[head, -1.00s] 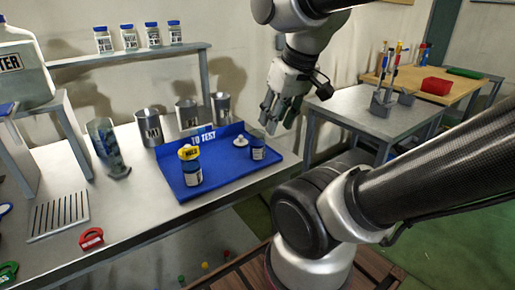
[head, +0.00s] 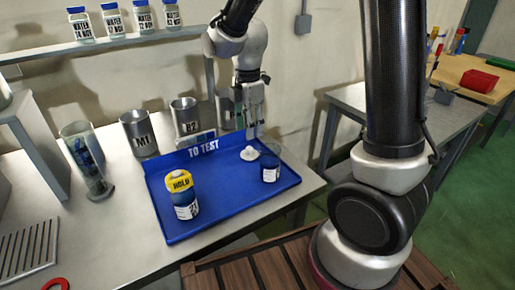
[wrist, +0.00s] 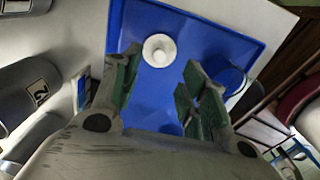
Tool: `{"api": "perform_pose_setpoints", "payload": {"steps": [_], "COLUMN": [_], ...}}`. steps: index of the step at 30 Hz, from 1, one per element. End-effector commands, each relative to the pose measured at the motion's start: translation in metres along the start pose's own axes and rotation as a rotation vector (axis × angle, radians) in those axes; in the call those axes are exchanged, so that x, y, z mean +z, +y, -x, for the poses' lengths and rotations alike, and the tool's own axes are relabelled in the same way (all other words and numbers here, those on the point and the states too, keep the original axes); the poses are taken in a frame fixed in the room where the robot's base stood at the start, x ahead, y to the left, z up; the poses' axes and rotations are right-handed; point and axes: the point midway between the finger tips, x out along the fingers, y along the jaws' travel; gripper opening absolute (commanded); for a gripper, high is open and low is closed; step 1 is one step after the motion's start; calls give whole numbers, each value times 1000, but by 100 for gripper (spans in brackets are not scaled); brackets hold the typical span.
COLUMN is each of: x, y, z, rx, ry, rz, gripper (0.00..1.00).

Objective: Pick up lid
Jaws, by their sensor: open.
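The lid (head: 249,153) is small, white and knobbed. In the wrist view the lid (wrist: 159,50) shows ahead of the gap between my fingers, closer to the left finger. My gripper (wrist: 160,82) is open and empty, its green-padded fingers apart. In the head view my gripper (head: 251,132) points down just above and behind the lid. I cannot tell the exact height left between them.
A yellow-topped "HOLD" jar (head: 183,195) stands on the tray's left. Metal beakers (head: 138,133) stand behind the tray, one (head: 186,117) close to my arm. A glass cylinder (head: 86,158) stands farther left. The tray's front middle is clear.

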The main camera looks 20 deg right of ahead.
Motion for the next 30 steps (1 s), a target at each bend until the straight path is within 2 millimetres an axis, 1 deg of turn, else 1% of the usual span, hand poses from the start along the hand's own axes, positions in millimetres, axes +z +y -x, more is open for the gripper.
{"api": "perform_pose_setpoints", "payload": {"steps": [1, 8, 13, 17, 23, 24, 26, 27, 30], "x": [0, 0, 0, 0, 0, 0, 0, 0, 0], "y": [-1, 0, 0, 1, 1, 1, 1, 1, 1], "z": [-7, -36, -63, -71, -72, -72, -72, -72, -72], "rx": [-4, -4, -4, -1, 0, 0, 0, 0, 0], "ry": [-1, -1, -1, 0, 0, 0, 0, 0, 0], "rz": [2, -1, -2, -2, -3, -3, -3, -3, -3], "gripper": [43, 43, 43, 43, 43, 36, 25, 18, 0]}}
